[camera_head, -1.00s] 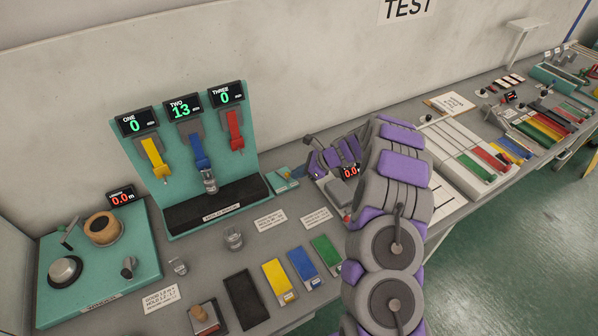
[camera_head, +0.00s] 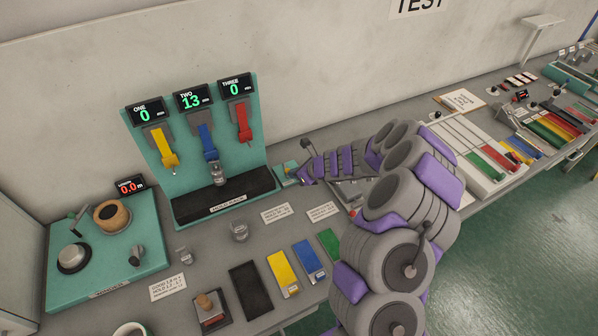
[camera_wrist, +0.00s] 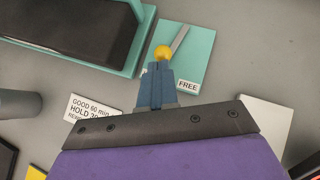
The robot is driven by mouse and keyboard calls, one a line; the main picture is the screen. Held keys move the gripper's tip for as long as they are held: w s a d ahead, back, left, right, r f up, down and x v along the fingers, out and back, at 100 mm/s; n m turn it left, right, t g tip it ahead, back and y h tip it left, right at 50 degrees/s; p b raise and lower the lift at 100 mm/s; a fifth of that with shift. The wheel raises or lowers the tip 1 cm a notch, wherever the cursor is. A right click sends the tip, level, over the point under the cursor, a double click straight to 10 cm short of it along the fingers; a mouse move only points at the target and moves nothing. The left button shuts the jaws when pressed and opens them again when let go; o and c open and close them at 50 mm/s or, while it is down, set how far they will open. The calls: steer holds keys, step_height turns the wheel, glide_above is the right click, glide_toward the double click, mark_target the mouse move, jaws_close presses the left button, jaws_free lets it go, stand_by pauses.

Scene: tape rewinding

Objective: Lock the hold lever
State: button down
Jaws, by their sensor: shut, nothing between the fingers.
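The hold lever is a grey bar (camera_wrist: 180,38) on a small teal plate (camera_wrist: 200,57), with a yellow round part (camera_wrist: 163,52) at its near end in the wrist view. The plate carries a white label reading FREE (camera_wrist: 188,86). The bar slants up and right. My gripper (camera_wrist: 158,68) is shut and empty, its blue fingertips right at the yellow part and overlapping it in the picture; I cannot tell whether they touch. In the head view my gripper (camera_head: 300,178) is beside the teal plate (camera_head: 286,168), hiding part of it.
A teal stand (camera_head: 246,159) with a black padded base (camera_head: 195,210) and three coloured straps stands left of the lever plate. Paper cards (camera_head: 275,213) and a glass-like weight (camera_head: 239,231) lie in front. Bare grey table surrounds the plate.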

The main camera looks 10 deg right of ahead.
stand_by(0.4)
steer(key=shift+w+d+r+p, duration=0.2)
steer(key=shift+w+d+p, duration=0.15)
steer(key=shift+p, duration=0.2)
steer(key=shift+w+d+f, duration=0.1)
steer(key=shift+w+d, duration=0.05)
steer(key=shift+w, duration=0.05)
